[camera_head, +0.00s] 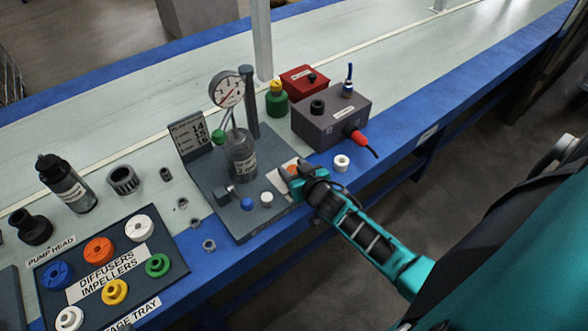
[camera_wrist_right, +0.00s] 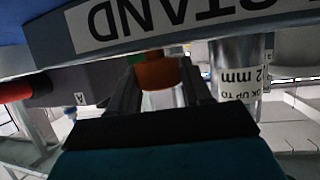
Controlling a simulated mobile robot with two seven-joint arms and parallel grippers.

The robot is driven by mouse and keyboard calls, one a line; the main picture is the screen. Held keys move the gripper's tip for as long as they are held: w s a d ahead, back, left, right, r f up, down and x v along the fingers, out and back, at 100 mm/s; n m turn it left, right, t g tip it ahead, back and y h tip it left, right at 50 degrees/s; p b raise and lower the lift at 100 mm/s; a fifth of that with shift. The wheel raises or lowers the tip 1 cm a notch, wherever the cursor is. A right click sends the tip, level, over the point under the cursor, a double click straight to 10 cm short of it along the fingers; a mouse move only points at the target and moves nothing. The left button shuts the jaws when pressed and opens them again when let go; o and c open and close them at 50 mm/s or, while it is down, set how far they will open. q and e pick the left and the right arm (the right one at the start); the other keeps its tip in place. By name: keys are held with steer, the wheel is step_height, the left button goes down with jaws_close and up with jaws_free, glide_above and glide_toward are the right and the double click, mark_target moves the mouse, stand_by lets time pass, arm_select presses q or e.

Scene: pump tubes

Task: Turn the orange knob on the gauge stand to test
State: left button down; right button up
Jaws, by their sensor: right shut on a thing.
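The gauge stand (camera_head: 217,188) is a dark grey plate on the bench, carrying a round dial gauge (camera_head: 227,90), a grey post and a clear cylinder (camera_head: 241,158). The orange knob (camera_head: 292,169) is at the stand's right side, partly hidden by my gripper. My right gripper (camera_head: 297,172) reaches in from the lower right and is shut on the knob. In the right wrist view, which looks upside down, the orange knob (camera_wrist_right: 157,73) sits between the two dark fingers, below the stand's edge with its STAND label (camera_wrist_right: 165,20). My left gripper is not in view.
A blue knob (camera_head: 247,204) and a white knob (camera_head: 267,199) stand left of my gripper. A grey box (camera_head: 330,121) with a red plug (camera_head: 357,138) is behind it, and a white ring part (camera_head: 342,162) lies close by. A parts tray (camera_head: 172,243) is at left.

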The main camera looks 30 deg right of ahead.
steer(key=shift+c, duration=1)
